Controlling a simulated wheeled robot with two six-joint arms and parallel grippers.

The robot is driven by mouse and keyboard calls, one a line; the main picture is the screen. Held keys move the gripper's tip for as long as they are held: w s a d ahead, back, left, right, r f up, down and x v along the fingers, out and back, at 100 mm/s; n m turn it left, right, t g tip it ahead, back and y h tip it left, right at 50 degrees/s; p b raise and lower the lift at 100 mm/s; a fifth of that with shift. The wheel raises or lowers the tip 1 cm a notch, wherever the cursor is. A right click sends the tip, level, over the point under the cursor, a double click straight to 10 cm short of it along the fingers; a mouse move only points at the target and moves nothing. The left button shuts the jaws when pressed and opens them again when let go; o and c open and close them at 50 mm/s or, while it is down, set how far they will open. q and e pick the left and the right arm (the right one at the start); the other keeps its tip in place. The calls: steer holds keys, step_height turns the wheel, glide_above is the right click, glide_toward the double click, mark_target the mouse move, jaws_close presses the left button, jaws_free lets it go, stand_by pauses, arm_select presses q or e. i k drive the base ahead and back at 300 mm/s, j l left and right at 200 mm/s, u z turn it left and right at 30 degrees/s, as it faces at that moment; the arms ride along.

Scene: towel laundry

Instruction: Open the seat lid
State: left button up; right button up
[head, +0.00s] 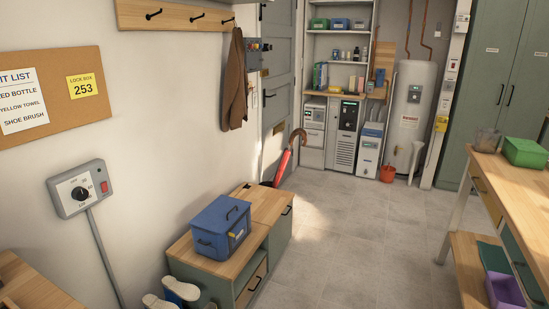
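A low storage bench with a wooden top and grey-green sides stands against the left wall in the head view. The far part of its top, which looks like the seat lid (266,207), lies flat and shut. A small dark mark shows near its back edge and a black handle (287,210) at its right edge. Neither of my grippers is in view.
A red umbrella (283,167) with a curved handle stands behind the bench. Pale shoes (181,289) are at the bench's near end. A wooden worktable (515,180) with a green box (525,152) is at right. The tiled floor (355,235) between is clear.

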mark_target(269, 204)
steer(key=i+l+z, duration=0.15)
steer(key=i+z, duration=0.3)
steer(key=i, duration=0.35)
steer(key=i+j+z, duration=0.1)
steer(key=i+z, duration=0.35)
steer(key=i, duration=0.4)
steer(key=i+l+u, duration=0.15)
steer(key=i+u, duration=0.15)
steer(key=i, duration=0.25)
steer(key=i+l+u, duration=0.25)
steer(key=i, duration=0.25)
steer(key=i+l+u, duration=0.3)
steer(key=i, duration=0.2)
